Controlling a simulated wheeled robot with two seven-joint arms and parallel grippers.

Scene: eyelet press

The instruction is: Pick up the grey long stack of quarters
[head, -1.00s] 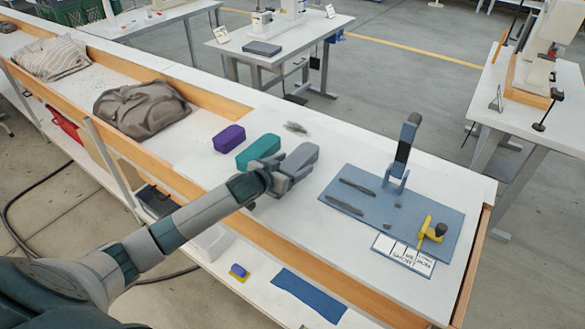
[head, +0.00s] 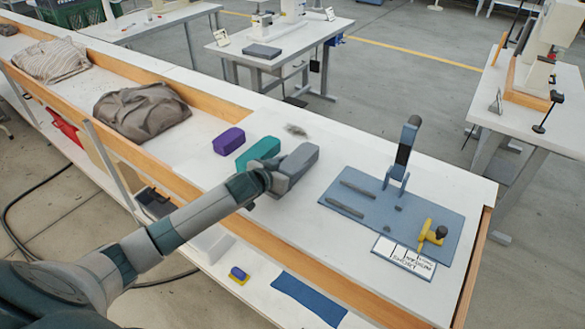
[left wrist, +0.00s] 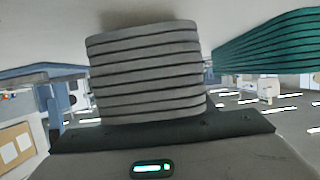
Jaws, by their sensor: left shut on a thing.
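The grey long stack of quarters (head: 299,160) lies on the white bench top, to the right of a teal stack (head: 258,152) and a purple stack (head: 229,141). My left gripper (head: 276,180) is at the near end of the grey stack and shut on it. In the left wrist view the grey stack (left wrist: 148,70) fills the middle as several grey layers, right in front of the gripper body. The teal stack also shows there at the right (left wrist: 270,45). The fingertips are largely hidden. My right gripper is not in view.
A blue mat (head: 440,212) with a press (head: 405,150), grey strips and a yellow tool (head: 430,235) lies to the right. A label card (head: 404,260) sits at its front edge. A wooden rail borders the near side. Bench between stack and mat is clear.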

